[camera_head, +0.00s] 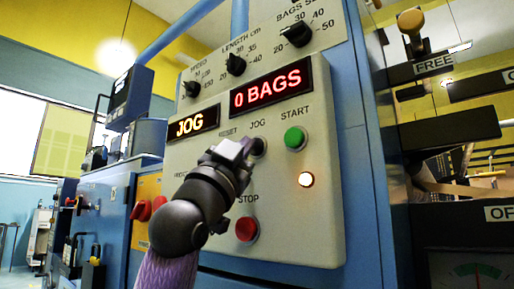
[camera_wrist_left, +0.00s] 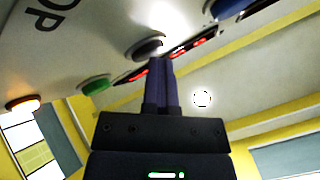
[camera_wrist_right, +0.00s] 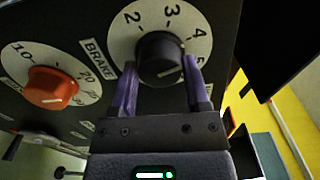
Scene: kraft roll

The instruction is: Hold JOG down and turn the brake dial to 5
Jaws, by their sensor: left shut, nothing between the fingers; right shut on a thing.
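The grey panel (camera_head: 325,185) fills the middle of the head view. My left gripper (camera_head: 247,146) is shut and empty, its tips against the dark JOG button (camera_head: 258,147). The left wrist view shows the closed fingers (camera_wrist_left: 162,66) meeting the button (camera_wrist_left: 148,47); how deep it is pressed is hard to see. A display (camera_head: 193,124) reads JOG. In the right wrist view my right gripper (camera_wrist_right: 160,78) is shut on the black knob of the brake dial (camera_wrist_right: 160,55), a finger on each side.
The green START button (camera_head: 295,138) and a lit lamp (camera_head: 306,179) are right of JOG. The red STOP button (camera_head: 246,229) is below. Another display (camera_head: 272,88) reads 0 BAGS. An orange knob (camera_wrist_right: 53,88) sits left of the brake dial.

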